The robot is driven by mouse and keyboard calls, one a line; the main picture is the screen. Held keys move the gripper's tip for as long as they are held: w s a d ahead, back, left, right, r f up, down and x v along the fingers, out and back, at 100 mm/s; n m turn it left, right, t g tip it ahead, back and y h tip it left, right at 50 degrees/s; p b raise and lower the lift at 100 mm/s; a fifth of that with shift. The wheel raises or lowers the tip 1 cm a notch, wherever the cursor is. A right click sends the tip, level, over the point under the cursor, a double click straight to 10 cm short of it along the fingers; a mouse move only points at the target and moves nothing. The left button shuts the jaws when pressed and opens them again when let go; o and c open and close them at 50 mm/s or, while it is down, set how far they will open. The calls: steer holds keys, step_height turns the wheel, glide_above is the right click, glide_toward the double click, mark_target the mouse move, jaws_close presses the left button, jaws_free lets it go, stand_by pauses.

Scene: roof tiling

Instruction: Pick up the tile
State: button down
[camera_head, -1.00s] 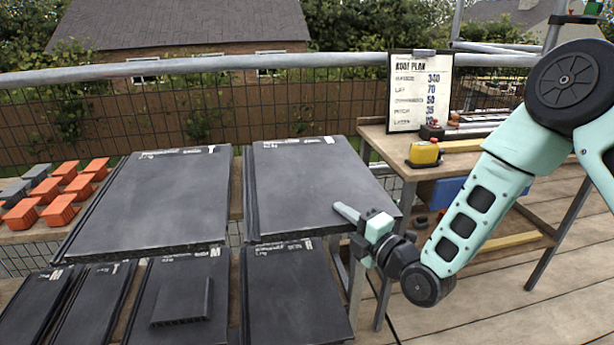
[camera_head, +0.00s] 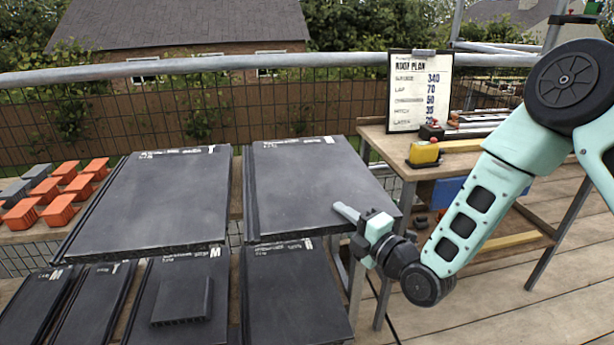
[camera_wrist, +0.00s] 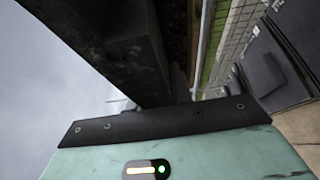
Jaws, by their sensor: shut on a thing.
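A large dark grey tile (camera_head: 305,190) with chalk marks along its far edge lies flat at the right of the upper row. My gripper (camera_head: 350,216) is at its near right edge, shut on that tile. One finger shows over the tile's top face; the other is hidden. In the wrist view the dark tile (camera_wrist: 95,40) runs up close to my gripper's housing, and the fingertips cannot be made out. A second large dark tile (camera_head: 155,200) lies to its left.
Several smaller dark tiles, one (camera_head: 290,295) at the right, lie in a lower row at the front. Orange blocks (camera_head: 60,210) stand at the left. A workbench (camera_head: 395,165) with a roof plan board (camera_head: 420,90) and a yellow tape measure (camera_head: 424,153) stands at the right. A rail runs behind.

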steer(key=shift+r, duration=0.15)
step_height(320, 180, up, 10)
steer(key=shift+f+p, duration=0.1)
steer(key=shift+p, duration=0.55)
steer(key=c, duration=2)
jaws_free()
jaws_close()
